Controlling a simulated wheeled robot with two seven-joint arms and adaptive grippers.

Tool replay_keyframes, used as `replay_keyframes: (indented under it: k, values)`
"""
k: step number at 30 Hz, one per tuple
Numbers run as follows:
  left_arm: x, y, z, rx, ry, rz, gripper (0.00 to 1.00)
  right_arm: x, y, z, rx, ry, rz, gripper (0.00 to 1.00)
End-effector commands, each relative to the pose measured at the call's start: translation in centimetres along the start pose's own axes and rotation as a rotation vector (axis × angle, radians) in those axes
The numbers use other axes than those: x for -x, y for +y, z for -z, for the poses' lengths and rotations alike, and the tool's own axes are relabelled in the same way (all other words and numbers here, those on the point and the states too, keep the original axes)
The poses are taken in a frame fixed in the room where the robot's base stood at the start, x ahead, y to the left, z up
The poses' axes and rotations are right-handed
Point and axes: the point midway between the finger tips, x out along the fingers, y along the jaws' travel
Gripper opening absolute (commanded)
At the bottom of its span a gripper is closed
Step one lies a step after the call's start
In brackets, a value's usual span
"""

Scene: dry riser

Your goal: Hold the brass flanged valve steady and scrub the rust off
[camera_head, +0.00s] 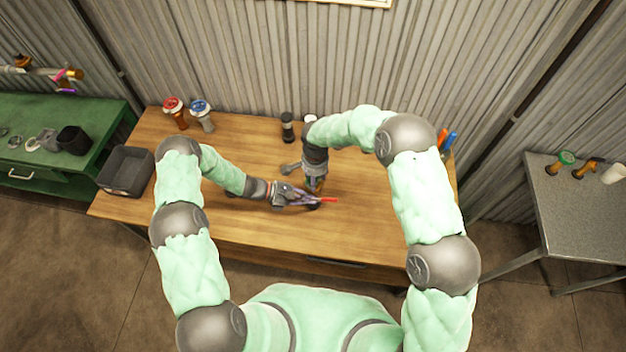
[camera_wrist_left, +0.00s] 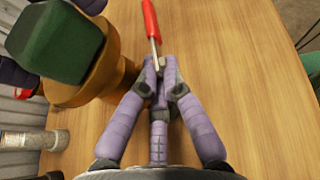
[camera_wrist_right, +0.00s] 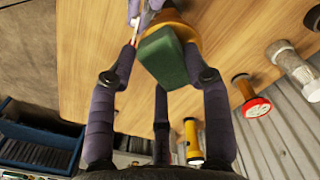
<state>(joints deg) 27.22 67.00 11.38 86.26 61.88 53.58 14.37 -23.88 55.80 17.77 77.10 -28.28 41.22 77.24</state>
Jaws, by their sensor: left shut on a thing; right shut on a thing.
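The brass flanged valve shows in the left wrist view as an orange-brown round body (camera_wrist_left: 110,78) with a green block (camera_wrist_left: 62,42) on top. It also shows in the right wrist view (camera_wrist_right: 183,30); in the head view it is mostly hidden. My right gripper (camera_wrist_right: 165,58) is shut on the valve, its fingers on either side of the green block. My left gripper (camera_wrist_left: 160,75) is shut on a thin red-handled tool (camera_wrist_left: 150,20), close beside the valve. The tool's handle also shows in the head view (camera_head: 329,200). Its working end is hidden between the fingertips.
The wooden bench (camera_head: 250,230) has free room in front. A red-topped fitting (camera_head: 174,112), a blue-topped one (camera_head: 201,115) and a dark cylinder (camera_head: 288,128) stand at the back. A grey bin (camera_head: 127,172) is at the left end. Orange and blue handles (camera_head: 447,143) are at the right.

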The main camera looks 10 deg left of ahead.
Motion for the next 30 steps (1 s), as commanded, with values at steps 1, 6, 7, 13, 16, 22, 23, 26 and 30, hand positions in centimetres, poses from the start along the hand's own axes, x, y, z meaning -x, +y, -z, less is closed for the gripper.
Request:
replay_keyframes:
  k: [1, 6, 7, 13, 16, 22, 23, 26, 30]
  values:
    - [0.1, 0.0, -0.1, -0.003, -0.002, 0.000, 0.00, -0.1, -0.2, 0.3, 0.000, -0.001, -0.001, 0.23]
    - [0.0, 0.0, -0.1, -0.003, -0.002, 0.001, 0.00, -0.1, -1.0, 1.3, -0.001, 0.000, 0.001, 0.23]
    - [0.0, 0.0, -0.1, -0.003, -0.002, 0.001, 0.00, -0.1, -1.1, 1.4, -0.001, 0.000, 0.000, 0.23]
    - [0.0, 0.0, -0.1, -0.003, -0.002, 0.001, 0.00, 0.0, -0.1, 2.3, -0.002, -0.001, -0.001, 0.23]
    - [0.0, 0.0, -0.1, -0.003, -0.002, 0.001, 0.00, -0.1, 0.3, 1.9, 0.001, -0.001, -0.001, 0.23]
    - [0.0, 0.0, -0.1, -0.003, -0.001, 0.000, 0.00, -0.1, 1.2, 0.7, 0.001, -0.001, -0.002, 0.23]
    - [0.0, 0.0, -0.1, -0.003, -0.001, 0.000, 0.00, -0.1, 1.4, 0.6, 0.002, -0.001, -0.002, 0.23]
    - [0.1, 0.1, -0.1, -0.003, -0.001, 0.000, 0.00, -0.1, 1.8, 0.0, 0.001, -0.002, -0.003, 0.23]
    - [0.1, 0.1, -0.1, -0.003, -0.001, -0.001, 0.00, 0.1, 2.0, -0.2, -0.001, -0.001, -0.002, 0.23]
